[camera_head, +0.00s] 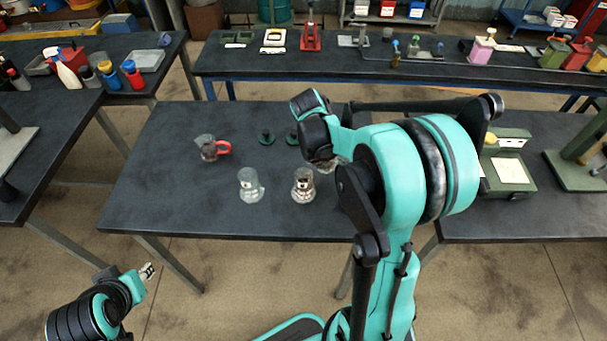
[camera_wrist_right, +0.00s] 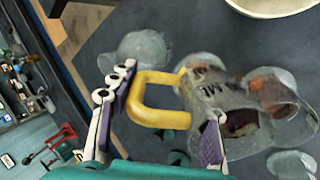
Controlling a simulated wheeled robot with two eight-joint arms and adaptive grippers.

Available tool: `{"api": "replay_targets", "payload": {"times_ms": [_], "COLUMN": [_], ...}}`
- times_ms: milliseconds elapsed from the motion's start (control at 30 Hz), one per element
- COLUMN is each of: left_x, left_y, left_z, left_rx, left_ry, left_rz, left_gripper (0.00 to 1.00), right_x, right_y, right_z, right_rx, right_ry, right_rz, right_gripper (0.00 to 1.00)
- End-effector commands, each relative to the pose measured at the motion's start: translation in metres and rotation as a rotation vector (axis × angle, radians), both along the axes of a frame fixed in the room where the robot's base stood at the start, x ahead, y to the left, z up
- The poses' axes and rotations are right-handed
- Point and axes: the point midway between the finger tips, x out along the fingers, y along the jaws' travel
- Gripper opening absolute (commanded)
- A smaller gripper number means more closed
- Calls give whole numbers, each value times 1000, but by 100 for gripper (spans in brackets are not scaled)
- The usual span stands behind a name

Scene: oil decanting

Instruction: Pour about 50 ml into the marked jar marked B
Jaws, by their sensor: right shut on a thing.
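My right gripper (camera_wrist_right: 168,98) is shut on the yellow handle of a clear measuring jug (camera_wrist_right: 238,98), with its fingers on either side of the handle. Dark liquid seems to lie in the jug; its tilt is hard to judge. In the head view my right arm hides most of the jug. Two glass jars stand on the middle table, a clear one (camera_head: 250,187) and one with darker contents (camera_head: 303,187). Their labels are too small to read, so I cannot tell which is B. My left gripper (camera_head: 149,271) is off the table at lower left; its jaws are unclear.
A jug with a red handle (camera_head: 212,149) stands at the left of the table. Two dark green lids, one on the left (camera_head: 266,137), lie behind the jars. A green box (camera_head: 508,165) is at right. The front left of the table (camera_head: 165,205) is clear.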

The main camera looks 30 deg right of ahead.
Motion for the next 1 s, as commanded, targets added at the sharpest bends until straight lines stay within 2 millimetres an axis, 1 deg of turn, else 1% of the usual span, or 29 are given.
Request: {"api": "replay_targets", "payload": {"times_ms": [133, 267, 367, 500, 600, 700, 1000], "left_x": [0, 0, 0, 0, 0, 0, 0], "left_y": [0, 0, 0, 0, 0, 0, 0], "left_z": [7, 25, 39, 49, 52, 53, 53], "left_rx": [0, 0, 0, 0, 0, 0, 0], "left_ry": [0, 0, 0, 0, 0, 0, 0], "left_rz": [0, 0, 0, 0, 0, 0, 0], "left_gripper": [32, 32, 32, 32, 32, 32, 32], "right_x": [0, 1, 3, 5, 7, 7, 7], "right_y": [-3, -9, -16, -27, -30, -31, -31], "right_z": [7, 23, 38, 45, 49, 50, 49], "right_rx": [20, 83, 148, 297, 376, 420, 433], "right_ry": [4, 19, 34, 71, 92, 102, 107], "right_rz": [-3, -5, -5, -7, -4, -3, 0], "right_gripper": [2, 2, 2, 2, 2, 2, 2]}}
